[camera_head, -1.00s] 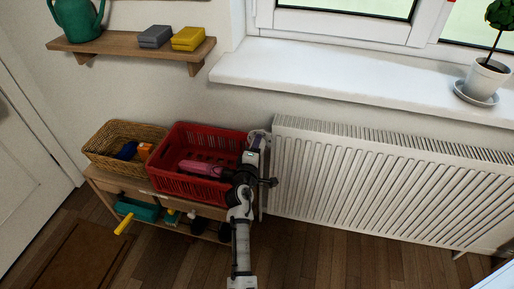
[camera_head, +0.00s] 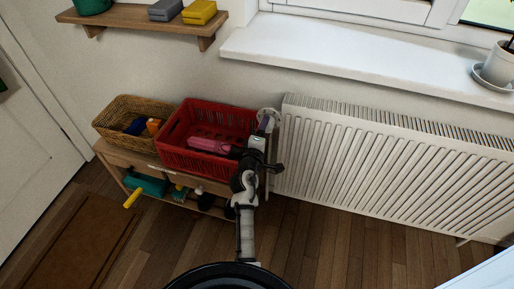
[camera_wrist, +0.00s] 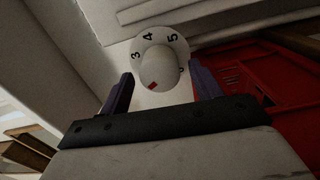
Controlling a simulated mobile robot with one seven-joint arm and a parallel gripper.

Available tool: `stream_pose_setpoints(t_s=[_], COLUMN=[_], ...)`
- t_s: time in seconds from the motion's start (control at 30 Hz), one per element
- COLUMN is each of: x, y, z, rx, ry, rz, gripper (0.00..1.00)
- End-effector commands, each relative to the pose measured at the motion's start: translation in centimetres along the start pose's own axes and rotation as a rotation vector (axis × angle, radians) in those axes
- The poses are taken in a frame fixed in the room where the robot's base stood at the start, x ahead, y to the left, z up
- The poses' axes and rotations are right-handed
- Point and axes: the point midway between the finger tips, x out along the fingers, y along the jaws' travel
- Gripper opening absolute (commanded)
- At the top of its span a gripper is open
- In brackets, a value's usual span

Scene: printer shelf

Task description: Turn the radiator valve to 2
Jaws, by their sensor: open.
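The radiator valve (camera_wrist: 160,68) is a round white knob in the wrist view, with a red mark low on its face. Behind it is a pale dial ring (camera_wrist: 149,37) with 3, 4 and 5 readable; the other numbers are hidden or too small to read. My gripper (camera_wrist: 161,80) is open, with one dark finger to each side of the knob in the picture. I cannot tell if either finger touches it. In the head view my gripper (camera_head: 265,128) is at the left end of the white radiator (camera_head: 390,165) and mostly covers the valve.
A red crate (camera_head: 187,160) stands close to the left of my gripper, with a wicker basket (camera_head: 108,125) beyond it, both on a wooden bench (camera_head: 125,157). The window sill (camera_head: 350,60) juts out above the radiator. Wooden floor is clear in front.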

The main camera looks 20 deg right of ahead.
Motion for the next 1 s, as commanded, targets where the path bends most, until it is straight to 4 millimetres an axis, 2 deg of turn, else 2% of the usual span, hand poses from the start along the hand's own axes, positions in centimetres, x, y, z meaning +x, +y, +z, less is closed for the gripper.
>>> stream_pose_setpoints(t_s=[0.1,0.3,0.5,0.7,1.0], x=[-2.8,-7.2,-10.0,-11.0,-11.0], y=[-0.3,-0.3,-0.2,0.0,0.0], z=[0.0,-0.1,0.0,0.0,0.0], rx=[-0.001,-0.002,-0.001,0.000,0.000], ry=[0.002,0.002,0.001,0.000,0.000], rz=[-0.002,-0.002,-0.001,0.000,0.000], gripper=[0.64,0.64,0.64,0.64,0.64])
